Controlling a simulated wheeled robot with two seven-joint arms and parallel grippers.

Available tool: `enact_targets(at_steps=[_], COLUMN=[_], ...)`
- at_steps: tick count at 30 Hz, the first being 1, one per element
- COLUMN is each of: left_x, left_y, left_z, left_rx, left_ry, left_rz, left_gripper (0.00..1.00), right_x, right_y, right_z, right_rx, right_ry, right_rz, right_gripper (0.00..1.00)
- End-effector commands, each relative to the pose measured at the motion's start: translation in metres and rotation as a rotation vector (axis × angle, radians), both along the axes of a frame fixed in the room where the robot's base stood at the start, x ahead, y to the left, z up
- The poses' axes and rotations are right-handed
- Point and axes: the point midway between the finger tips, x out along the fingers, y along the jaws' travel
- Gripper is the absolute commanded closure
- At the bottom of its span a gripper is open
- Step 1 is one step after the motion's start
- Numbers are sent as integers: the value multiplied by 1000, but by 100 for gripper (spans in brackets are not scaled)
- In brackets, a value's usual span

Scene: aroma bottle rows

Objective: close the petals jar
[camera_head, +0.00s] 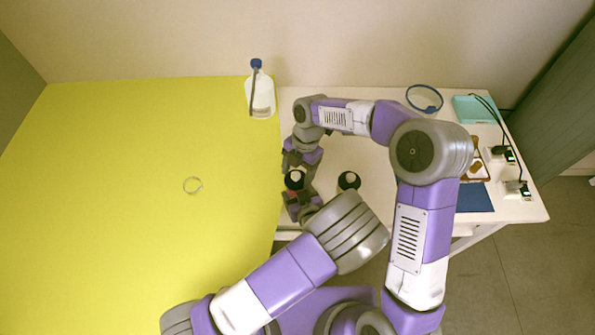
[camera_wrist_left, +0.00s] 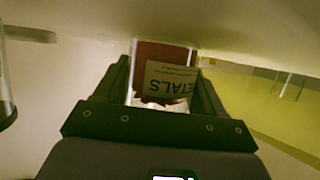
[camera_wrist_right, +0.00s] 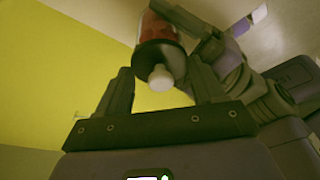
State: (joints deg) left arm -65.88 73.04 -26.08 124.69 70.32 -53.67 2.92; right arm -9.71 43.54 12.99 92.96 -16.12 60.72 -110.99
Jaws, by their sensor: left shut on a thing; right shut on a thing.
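The petals jar is a clear jar with red contents, its body (camera_wrist_left: 165,55) between the fingers of my left gripper (camera_wrist_left: 164,75). Its "PETALS" label appears upside down in the left wrist view. My left gripper is shut on the jar body. The black lid (camera_wrist_right: 160,58) with a pale round knob is between the fingers of my right gripper (camera_wrist_right: 162,80), which is shut on it. The lid is against or very close to the jar's mouth; I cannot tell whether it is fully seated. In the head view the lid (camera_head: 295,179) shows between both grippers.
Another black-lidded jar (camera_head: 348,181) stands close by on the white table (camera_head: 370,158). A blue-capped bottle (camera_head: 260,97) stands behind. A blue ring, teal tray (camera_head: 474,109) and chargers are at the right.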

Motion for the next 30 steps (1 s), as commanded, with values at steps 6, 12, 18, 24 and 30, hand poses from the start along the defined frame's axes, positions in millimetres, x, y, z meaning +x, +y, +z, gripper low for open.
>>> enact_targets(at_steps=[6,12,18,24,30], left_x=[5,5,5,4,3], left_y=[-3,-1,1,3,4], left_z=[10,9,7,6,4], left_rx=[-10,-7,-4,-2,0], left_ry=[-34,-32,-27,-21,-15], left_rz=[1,3,8,10,12], left_gripper=[85,85,85,85,85], right_x=[-1,-2,-4,-4,2], right_y=[-6,-4,-4,-3,-4], right_z=[-19,-18,-16,-15,3], right_rx=[-13,-12,-14,-11,-6], right_ry=[9,12,18,17,8], right_rz=[2,3,3,2,-2], right_gripper=[61,8,1,1,1])
